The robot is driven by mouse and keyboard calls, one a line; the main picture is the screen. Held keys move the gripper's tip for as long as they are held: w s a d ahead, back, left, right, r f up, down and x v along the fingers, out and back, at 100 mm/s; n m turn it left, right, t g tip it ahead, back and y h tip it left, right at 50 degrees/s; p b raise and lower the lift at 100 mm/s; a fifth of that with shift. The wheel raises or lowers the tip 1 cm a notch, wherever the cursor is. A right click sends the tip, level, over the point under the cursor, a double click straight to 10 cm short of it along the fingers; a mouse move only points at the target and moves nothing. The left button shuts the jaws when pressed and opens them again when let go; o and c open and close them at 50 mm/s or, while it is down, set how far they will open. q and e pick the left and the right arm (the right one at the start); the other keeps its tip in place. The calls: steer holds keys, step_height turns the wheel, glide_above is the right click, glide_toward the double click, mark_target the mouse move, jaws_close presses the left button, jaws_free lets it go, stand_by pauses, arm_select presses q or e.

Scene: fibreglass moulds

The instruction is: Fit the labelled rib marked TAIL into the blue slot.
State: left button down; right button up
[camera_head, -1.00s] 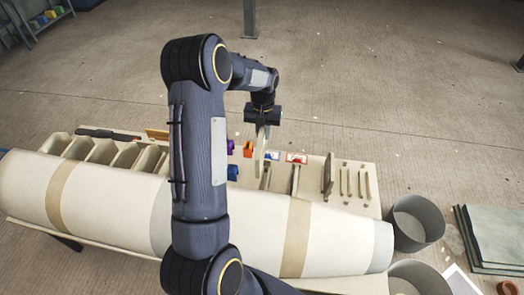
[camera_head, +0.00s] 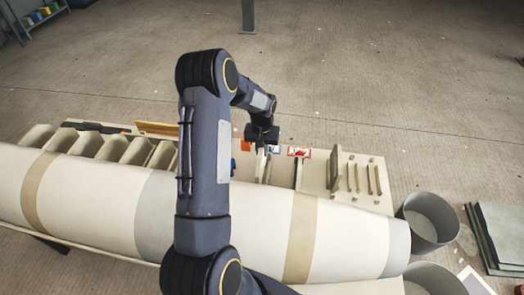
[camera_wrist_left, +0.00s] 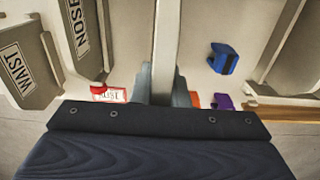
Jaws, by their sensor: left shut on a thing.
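My left gripper (camera_head: 262,148) is shut on a thin pale rib (camera_wrist_left: 167,38), seen edge-on between the fingers in the left wrist view. Its label does not show, so I cannot read whether it says TAIL. In the head view it is low over the pale board (camera_head: 318,180); I cannot tell whether it touches. A blue block (camera_wrist_left: 224,58) stands on the board to the right of the held rib in the wrist view, and partly shows beside my arm in the head view (camera_head: 233,167). The blue slot itself cannot be made out. My right gripper is not in view.
Ribs labelled NOSE (camera_wrist_left: 75,28) and WAIST (camera_wrist_left: 28,75) stand to the left in the wrist view. Red (camera_wrist_left: 98,90), orange (camera_wrist_left: 194,99) and purple (camera_wrist_left: 223,102) markers are nearby. The long cream mould (camera_head: 265,220) lies in front; a grey bin (camera_head: 430,220) stands at right.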

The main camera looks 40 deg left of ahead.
arm_select(q)
steer(key=shift+f+b, duration=2.35)
steer(key=shift+f, duration=0.55)
steer(key=shift+b, duration=0.35)
steer(key=shift+s+f+b, duration=0.1)
steer(key=shift+f+b, duration=1.85)
steer(key=shift+f, duration=0.6)
steer(key=c, duration=1.3)
jaws_free()
steer(key=shift+r+p, duration=0.4)
steer(key=shift+r, duration=3.55)
